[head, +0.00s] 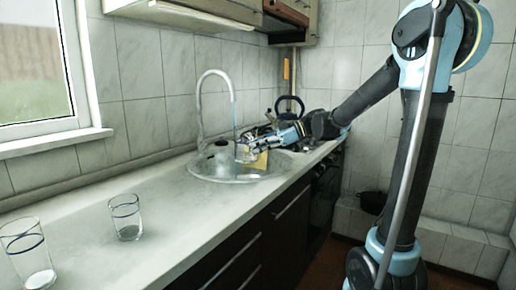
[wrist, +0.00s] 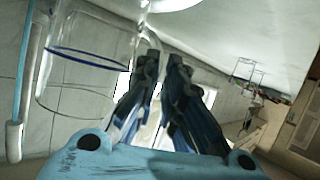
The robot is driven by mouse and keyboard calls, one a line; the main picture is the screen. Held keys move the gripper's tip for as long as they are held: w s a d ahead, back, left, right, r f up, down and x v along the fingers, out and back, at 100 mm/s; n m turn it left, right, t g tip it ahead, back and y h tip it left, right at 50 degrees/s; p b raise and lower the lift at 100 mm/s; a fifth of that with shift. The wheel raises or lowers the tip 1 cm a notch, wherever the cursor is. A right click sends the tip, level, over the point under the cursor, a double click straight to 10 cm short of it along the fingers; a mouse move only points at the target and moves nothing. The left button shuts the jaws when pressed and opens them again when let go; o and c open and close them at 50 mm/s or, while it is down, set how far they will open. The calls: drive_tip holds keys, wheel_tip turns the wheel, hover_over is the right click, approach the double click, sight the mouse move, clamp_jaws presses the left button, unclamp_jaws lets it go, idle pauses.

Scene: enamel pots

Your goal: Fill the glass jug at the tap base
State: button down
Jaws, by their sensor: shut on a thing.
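The clear glass jug (wrist: 80,75), with a blue band around it, fills the left of the wrist view, close to the fingers. It looks tilted in that view. My gripper (wrist: 164,62) is shut on the jug; the exact contact is dark, but it seems to be at the handle. In the head view my gripper (head: 258,143) is over the sink, and the jug is small and hard to make out there. The tall curved tap (head: 199,100) stands behind the sink (head: 205,174). Its spout end comes down close to the gripper.
Two glasses with blue bands, a nearer one (head: 28,255) and a farther one (head: 126,218), stand on the counter (head: 185,222) at the left. A yellowish piece (head: 257,160) shows at the sink. A dark kettle-like thing (head: 290,106) is behind my arm. The middle counter is clear.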

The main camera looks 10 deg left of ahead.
sight(248, 141)
drive_tip(key=shift+a, duration=0.15)
drive_tip(key=shift+w+a, duration=0.85)
drive_tip(key=shift+w, duration=0.3)
drive_tip(key=shift+w+a, duration=0.85)
drive_tip(key=shift+w, duration=0.3)
drive_tip(key=shift+w+a, duration=0.85)
drive_tip(key=shift+w, duration=0.3)
drive_tip(key=shift+w+a, duration=0.75)
drive_tip(key=shift+w, duration=0.25)
drive_tip(key=shift+w+a, duration=0.7)
drive_tip(key=shift+w, duration=0.3)
idle(2.4)
